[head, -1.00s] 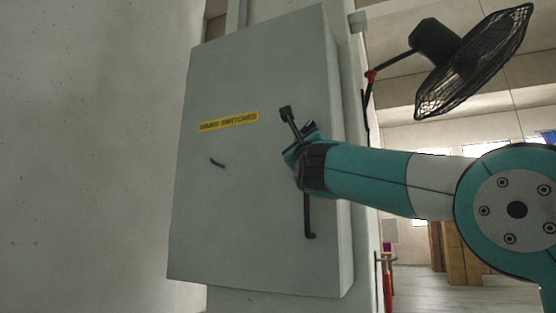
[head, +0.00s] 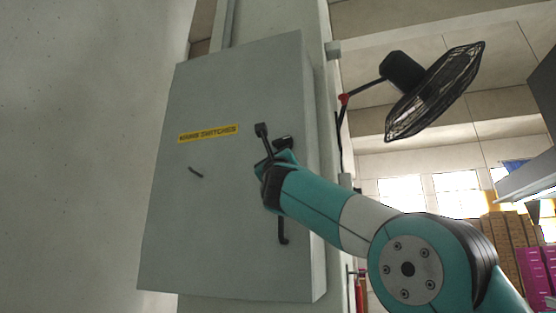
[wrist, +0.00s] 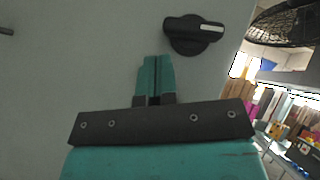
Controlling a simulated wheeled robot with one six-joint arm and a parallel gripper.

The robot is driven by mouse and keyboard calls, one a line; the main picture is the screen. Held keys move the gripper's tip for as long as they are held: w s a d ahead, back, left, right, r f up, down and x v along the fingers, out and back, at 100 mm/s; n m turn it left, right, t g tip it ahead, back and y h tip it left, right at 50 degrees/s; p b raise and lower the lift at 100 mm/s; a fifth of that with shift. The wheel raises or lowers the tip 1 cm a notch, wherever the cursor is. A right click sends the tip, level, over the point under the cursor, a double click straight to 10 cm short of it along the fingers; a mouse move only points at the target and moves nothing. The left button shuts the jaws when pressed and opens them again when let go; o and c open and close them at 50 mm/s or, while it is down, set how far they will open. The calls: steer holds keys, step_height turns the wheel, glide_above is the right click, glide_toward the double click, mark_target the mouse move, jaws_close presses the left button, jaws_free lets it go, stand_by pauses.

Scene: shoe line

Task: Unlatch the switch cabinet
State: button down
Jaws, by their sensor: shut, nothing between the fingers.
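The grey switch cabinet (head: 225,225) hangs on the wall in the head view, its door closed and a yellow label (head: 208,133) on it. A black latch knob (wrist: 194,33) with a white stripe pointing right is on the door in the wrist view; it also shows in the head view (head: 284,143). My gripper (wrist: 155,62) is shut and empty, its teal fingers together, just below and left of the knob in the wrist view. The gap to the door cannot be judged. In the head view my wrist hides the fingertips.
A small dark handle or mark (head: 196,172) is on the door's left part. A black fan (head: 436,92) juts out right of the cabinet. Shelves with boxes (head: 505,235) stand far right. Dark rods (head: 263,131) show above and below my wrist; what they belong to is unclear.

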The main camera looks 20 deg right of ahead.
steer(key=s+a+f+b, duration=0.3)
steer(key=s+f+b, duration=0.3)
steer(key=f, duration=0.3)
steer(key=shift+s+a+b, duration=0.15)
steer(key=shift+a+b, duration=0.15)
steer(key=shift+b, duration=0.5)
